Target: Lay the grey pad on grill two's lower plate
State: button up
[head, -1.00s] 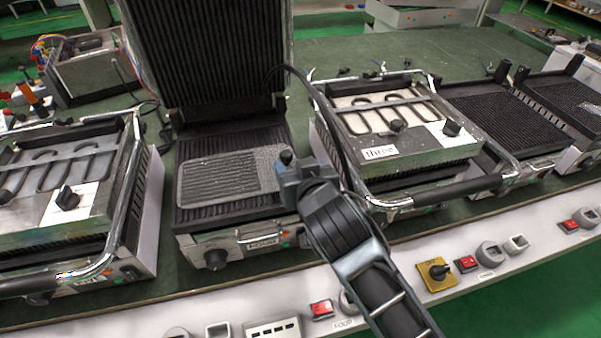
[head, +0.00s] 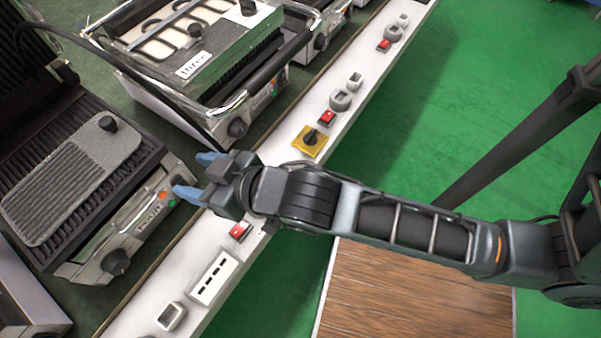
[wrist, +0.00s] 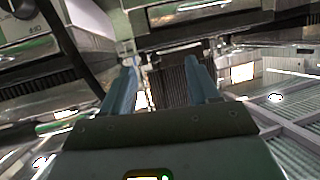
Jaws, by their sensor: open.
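The grey pad (head: 75,180) is a flat ribbed sheet with a smooth speckled end and a black knob (head: 107,123). It lies flat on the dark ribbed lower plate (head: 142,158) of an open grill whose small front label I cannot read. My gripper (head: 198,176) is open and empty, just off that grill's front right corner, apart from the pad. In the wrist view my two blue fingers (wrist: 160,78) stand apart with nothing between them; the pad cannot be made out there.
A closed grill labelled three (head: 195,64) with a chrome and black handle stands to the right. A cable runs between the two grills. A white control strip (head: 212,278) with switches and a yellow-plated knob (head: 311,140) edges the bench.

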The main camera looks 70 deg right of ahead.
jog(key=s+r+n+y, duration=0.1)
jog(key=s+r, duration=0.1)
jog(key=s, duration=1.2)
jog(key=shift+s+a+t, duration=0.2)
jog(key=shift+t, duration=0.1)
jog(key=shift+n+t, duration=0.3)
jog(key=shift+n, duration=0.1)
jog(key=s+r, duration=0.2)
jog(key=s, duration=0.1)
jog(key=s+d+r, duration=0.1)
jog(key=s, duration=0.1)
jog(key=s+r, duration=0.2)
jog(key=s, duration=0.1)
jog(key=shift+s+d+r, duration=0.2)
jog(key=shift+s+r, duration=0.1)
jog(key=shift+r, duration=0.05)
jog(key=shift+w+f, duration=0.1)
